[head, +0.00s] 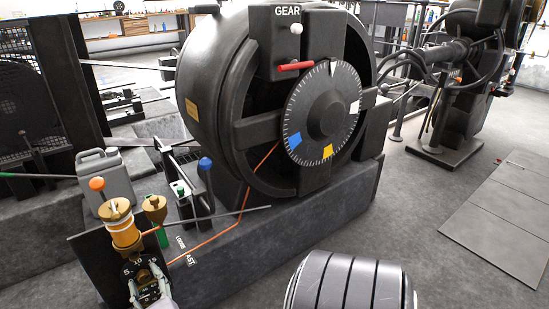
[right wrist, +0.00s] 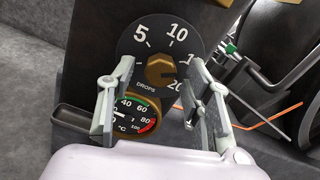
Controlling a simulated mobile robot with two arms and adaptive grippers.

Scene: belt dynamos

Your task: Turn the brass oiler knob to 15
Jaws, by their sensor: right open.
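The brass oiler knob (right wrist: 160,69) is a hexagonal knob at the centre of a black DROPS dial (right wrist: 142,36) marked 5, 10 and 20. The mark between 10 and 20 is partly covered by the right finger. I cannot tell which mark the knob points to. My right gripper (right wrist: 161,72) is open, one fingertip on each side of the knob, with visible gaps. In the head view the right gripper (head: 152,290) is low at the left, in front of the dial panel below the amber oiler (head: 124,233). My left gripper is out of view.
A round temperature gauge (right wrist: 134,116) sits just below the dial, partly behind the left finger. A grey jug (head: 105,182) and a brass funnel (head: 155,207) stand near the oiler. The large dynamo (head: 230,90) rises behind. A ribbed drum (head: 350,284) stands at front right.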

